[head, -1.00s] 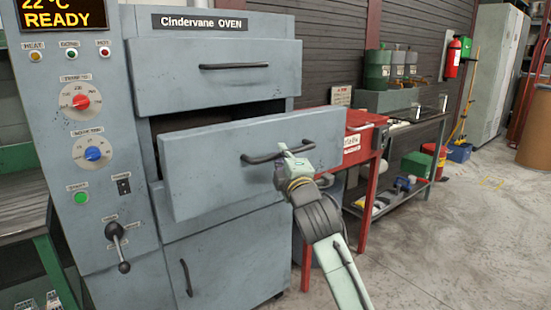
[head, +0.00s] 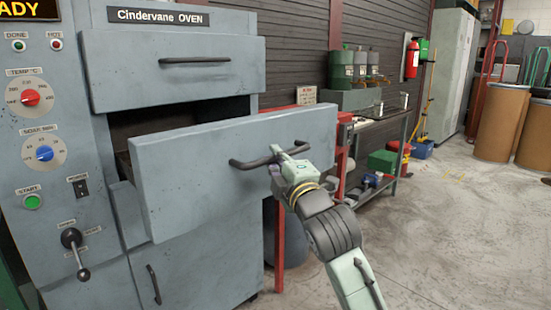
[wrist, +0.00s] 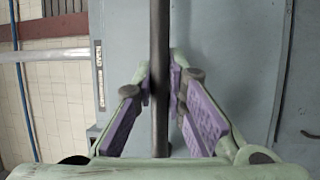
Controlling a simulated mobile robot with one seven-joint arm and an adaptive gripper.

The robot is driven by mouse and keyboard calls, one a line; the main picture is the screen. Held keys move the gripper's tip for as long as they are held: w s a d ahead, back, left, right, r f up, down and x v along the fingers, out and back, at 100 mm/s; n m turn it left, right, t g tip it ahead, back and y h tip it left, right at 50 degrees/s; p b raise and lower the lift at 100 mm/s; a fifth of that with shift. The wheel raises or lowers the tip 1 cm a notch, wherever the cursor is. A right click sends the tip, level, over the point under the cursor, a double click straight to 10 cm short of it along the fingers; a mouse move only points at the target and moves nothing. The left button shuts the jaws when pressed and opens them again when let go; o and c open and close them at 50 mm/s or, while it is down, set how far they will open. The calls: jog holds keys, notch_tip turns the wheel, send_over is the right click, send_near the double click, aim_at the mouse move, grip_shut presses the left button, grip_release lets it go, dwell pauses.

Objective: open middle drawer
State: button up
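The middle drawer (head: 200,175) of the grey oven stands pulled out well in front of the oven body, with a dark gap above it. Its dark bar handle (head: 250,162) is on the front panel. My gripper (head: 285,155) is at the right part of this handle. In the wrist view, the handle bar (wrist: 159,60) runs between the purple-padded fingers of my gripper (wrist: 160,95), which are closed in on it from both sides.
The control panel (head: 40,130) with knobs and a lever is at the left. A lower door (head: 190,260) with an upright handle is below the drawer. A red stand (head: 281,240) and a bench (head: 385,130) are behind at the right.

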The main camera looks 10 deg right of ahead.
jog(key=o, duration=0.5)
jog(key=v, duration=1.2)
jog(key=shift+f, duration=0.1)
